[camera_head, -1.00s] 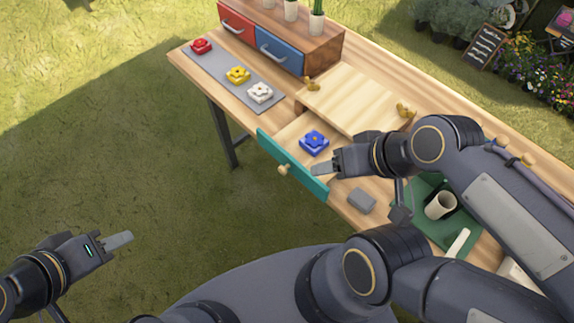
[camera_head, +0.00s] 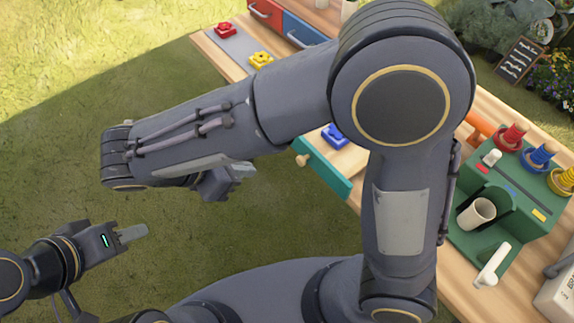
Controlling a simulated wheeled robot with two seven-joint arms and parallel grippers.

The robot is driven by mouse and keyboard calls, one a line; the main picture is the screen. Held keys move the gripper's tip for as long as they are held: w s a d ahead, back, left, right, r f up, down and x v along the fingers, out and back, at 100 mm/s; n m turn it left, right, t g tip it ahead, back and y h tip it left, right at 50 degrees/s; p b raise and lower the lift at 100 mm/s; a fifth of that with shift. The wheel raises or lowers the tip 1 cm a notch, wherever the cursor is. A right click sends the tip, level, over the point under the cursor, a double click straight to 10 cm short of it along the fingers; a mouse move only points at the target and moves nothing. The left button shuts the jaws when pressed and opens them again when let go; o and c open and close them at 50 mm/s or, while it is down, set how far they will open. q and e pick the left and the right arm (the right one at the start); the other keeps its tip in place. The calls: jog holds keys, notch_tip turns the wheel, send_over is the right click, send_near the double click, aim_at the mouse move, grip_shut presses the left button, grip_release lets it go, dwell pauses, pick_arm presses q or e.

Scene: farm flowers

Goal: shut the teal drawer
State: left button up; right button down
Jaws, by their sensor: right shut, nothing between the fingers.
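The teal drawer (camera_head: 328,176) stands open, its front panel pulled out from the wooden table, with a round wooden knob (camera_head: 302,160) on its face. A blue flower block (camera_head: 335,136) lies inside it. My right arm crosses in front and hides part of the drawer and its cabinet. My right gripper (camera_head: 238,171) is shut and empty, over the grass to the left of the drawer front and apart from it. My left gripper (camera_head: 134,233) is low at the left, far from the drawer; its fingers overlap, so I cannot tell its opening.
Red (camera_head: 226,30) and yellow (camera_head: 261,60) flower blocks lie on a grey mat at the table's far end, by a chest with red and blue drawers (camera_head: 300,32). A green stand (camera_head: 500,222) with a white cup (camera_head: 476,213) is at right. Grass at left is open.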

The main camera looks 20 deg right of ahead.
jog(key=w+d+r+b+x, duration=0.1)
jog(key=x, duration=1.1)
jog(key=shift+d, duration=0.55)
jog(key=shift+r, duration=0.1)
jog(key=w+d, duration=0.1)
jog(key=d, duration=0.3)
jog(key=w+d+p, duration=0.1)
jog(key=w+d, duration=0.1)
jog(key=d, duration=0.2)
jog(key=w+d, duration=0.2)
jog(key=d, duration=0.3)
jog(key=shift+w+d, duration=0.15)
jog(key=shift+w, duration=0.05)
jog(key=shift+r, duration=0.1)
